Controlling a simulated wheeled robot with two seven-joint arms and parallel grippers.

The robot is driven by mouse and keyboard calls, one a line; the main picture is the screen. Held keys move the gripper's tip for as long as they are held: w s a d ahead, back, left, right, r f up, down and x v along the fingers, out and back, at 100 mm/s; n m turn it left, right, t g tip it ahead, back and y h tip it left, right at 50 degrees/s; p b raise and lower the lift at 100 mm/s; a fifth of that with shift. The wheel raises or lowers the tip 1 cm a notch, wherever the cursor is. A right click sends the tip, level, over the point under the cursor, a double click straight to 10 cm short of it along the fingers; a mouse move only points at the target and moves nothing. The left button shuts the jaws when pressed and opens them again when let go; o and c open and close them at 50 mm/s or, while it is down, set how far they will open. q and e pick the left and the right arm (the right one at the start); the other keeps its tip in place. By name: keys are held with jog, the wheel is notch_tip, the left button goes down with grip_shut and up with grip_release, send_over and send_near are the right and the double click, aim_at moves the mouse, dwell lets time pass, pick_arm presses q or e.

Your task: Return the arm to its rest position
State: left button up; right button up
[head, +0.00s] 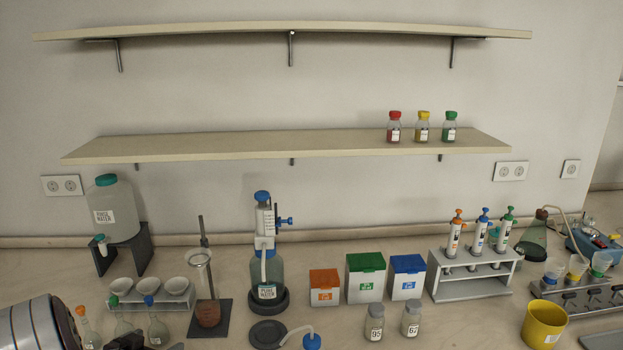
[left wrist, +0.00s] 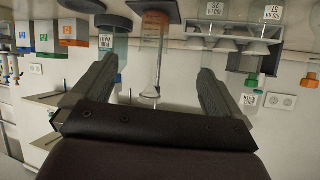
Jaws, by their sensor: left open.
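My left gripper (left wrist: 158,66) shows in the left wrist view, which is upside down. Its two dark fingers are spread apart with nothing between them. A funnel stand with a brown-filled vessel (left wrist: 155,25) shows beyond the gap, apart from the fingers. In the head view only a dark part of what looks like this gripper (head: 127,342) shows at the bottom edge, in front of the funnel stand (head: 207,308). The rest of it is cut off by the frame. My right gripper is in neither view.
A pure-water bottle with a blue pump (head: 266,268) stands right of the funnel stand. Colored boxes (head: 365,282), a pipette rack (head: 470,285) and a yellow cup (head: 543,325) lie farther right.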

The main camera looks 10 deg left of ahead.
pick_arm(q)
jog(key=d+g+y, duration=0.1)
jog(key=d+g, duration=0.3)
jog(key=d, duration=0.7)
jog(key=s+d+g+h, duration=0.1)
jog(key=s+d+g, duration=0.5)
jog(key=s+d, duration=0.6)
jog(key=d, duration=0.3)
jog(key=shift+s+g, duration=0.25)
jog(key=shift+g, duration=0.05)
jog(key=shift+w+f, duration=0.1)
